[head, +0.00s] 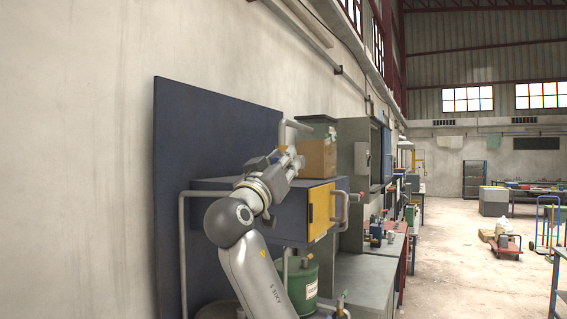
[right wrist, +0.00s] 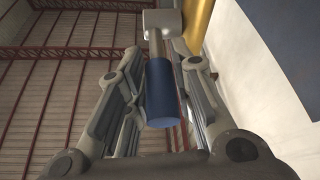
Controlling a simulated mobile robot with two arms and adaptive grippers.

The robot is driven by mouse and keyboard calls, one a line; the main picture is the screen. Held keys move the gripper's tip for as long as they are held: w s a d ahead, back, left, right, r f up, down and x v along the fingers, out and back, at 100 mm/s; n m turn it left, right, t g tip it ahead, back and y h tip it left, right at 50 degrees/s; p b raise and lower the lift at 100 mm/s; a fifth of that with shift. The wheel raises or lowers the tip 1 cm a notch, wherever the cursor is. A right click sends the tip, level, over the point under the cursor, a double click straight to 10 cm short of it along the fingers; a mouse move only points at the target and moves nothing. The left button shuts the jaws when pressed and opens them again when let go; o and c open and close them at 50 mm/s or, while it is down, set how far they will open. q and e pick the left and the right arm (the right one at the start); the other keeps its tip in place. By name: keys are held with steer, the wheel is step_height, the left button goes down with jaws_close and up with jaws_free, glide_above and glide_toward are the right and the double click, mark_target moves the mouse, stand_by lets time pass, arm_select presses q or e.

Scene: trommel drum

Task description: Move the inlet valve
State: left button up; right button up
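The right wrist view shows a blue cylindrical handle (right wrist: 161,92) on a short grey stem, joined to a pale grey block (right wrist: 161,19). This may be the inlet valve; no label shows. The handle lies between the two fingers of my right gripper (right wrist: 158,80), close to the right finger. I cannot tell whether both pads touch it. In the head view one arm rises from the bottom, and its gripper (head: 287,162) is in front of the blue cabinet (head: 290,213). The part at its fingertips is too small to make out. My left gripper is not in view.
The blue cabinet has a yellow panel (head: 320,212) and grey pipes. A cardboard box (head: 317,158) sits on top. A green drum (head: 302,283) stands below. A dark blue panel (head: 205,180) stands behind, near the wall. Open floor (head: 460,250) lies to the right.

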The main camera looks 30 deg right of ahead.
jaws_close()
steer(key=shift+r, duration=0.1)
steer(key=shift+r+g+y+p, duration=0.6)
steer(key=shift+r+y, duration=0.2)
steer(key=shift+y, duration=0.1)
steer(key=shift+w+d+r+g+y, duration=0.1)
steer(key=shift+d+r+g+y, duration=0.1)
steer(key=shift+r+g+y, duration=0.55)
steer(key=shift+w+d+r+m+g+y, duration=0.1)
steer(key=shift+d+r+m+g+y, duration=0.2)
steer(key=shift+y, duration=0.35)
steer(key=shift+w+d+r+g+y, duration=0.1)
steer(key=shift+r+g+y, duration=0.25)
steer(key=shift+y, duration=0.25)
steer(key=o, duration=0.6)
jaws_free()
steer(key=shift+w, duration=0.1)
